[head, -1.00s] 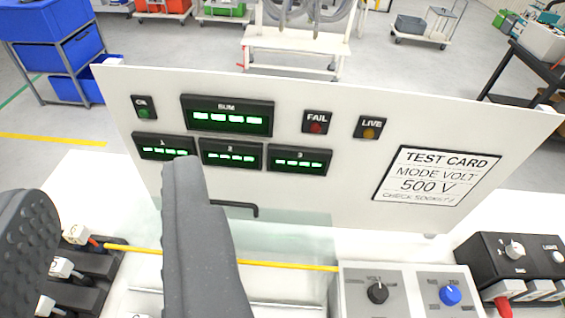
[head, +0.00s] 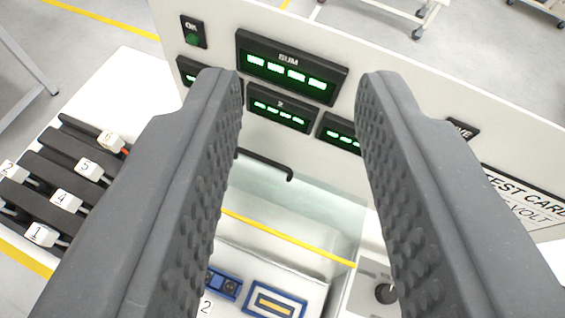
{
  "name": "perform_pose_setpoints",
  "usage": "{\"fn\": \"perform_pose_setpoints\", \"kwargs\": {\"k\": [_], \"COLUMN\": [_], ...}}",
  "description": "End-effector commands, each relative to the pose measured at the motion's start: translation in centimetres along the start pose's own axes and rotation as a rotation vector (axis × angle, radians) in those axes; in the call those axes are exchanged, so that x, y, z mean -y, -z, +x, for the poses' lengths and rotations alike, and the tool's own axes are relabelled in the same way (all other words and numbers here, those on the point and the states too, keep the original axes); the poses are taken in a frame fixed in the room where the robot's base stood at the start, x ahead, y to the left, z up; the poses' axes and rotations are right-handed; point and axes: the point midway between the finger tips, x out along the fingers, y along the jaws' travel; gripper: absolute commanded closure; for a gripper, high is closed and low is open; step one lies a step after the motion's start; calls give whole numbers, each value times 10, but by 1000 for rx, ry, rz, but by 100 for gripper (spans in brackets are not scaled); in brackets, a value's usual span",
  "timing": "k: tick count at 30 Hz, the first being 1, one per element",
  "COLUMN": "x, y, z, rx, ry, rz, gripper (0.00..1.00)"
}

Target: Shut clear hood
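The clear hood (head: 310,205) shows as a pale, see-through greenish pane in front of the lower part of the white panel, and it looks raised. A black bar handle (head: 265,163) with a bent end sits at its upper part, between my fingers in the picture. My gripper (head: 298,82) is open and empty, with one ribbed dark finger on each side of the handle. The fingers hide parts of the panel and bench. I cannot tell how far the fingertips are from the handle.
The white panel (head: 400,75) with green displays stands behind. A black rack with numbered white plugs (head: 62,200) lies left.

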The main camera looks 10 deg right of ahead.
Motion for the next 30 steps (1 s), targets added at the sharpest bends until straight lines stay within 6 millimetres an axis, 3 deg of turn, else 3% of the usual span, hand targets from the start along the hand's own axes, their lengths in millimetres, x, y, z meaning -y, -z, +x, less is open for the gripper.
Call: {"fn": "perform_pose_setpoints", "kwargs": {"k": [1, 6, 15, 30], "x": [-1, -1, 2, 16], "y": [3, 2, -14, -79], "z": [16, 60, 133, 230], "rx": [45, 177, 402, 739], "ry": [3, 24, 111, 392], "rz": [-34, -162, -384, -725], "gripper": [68, 68, 68, 68]}}
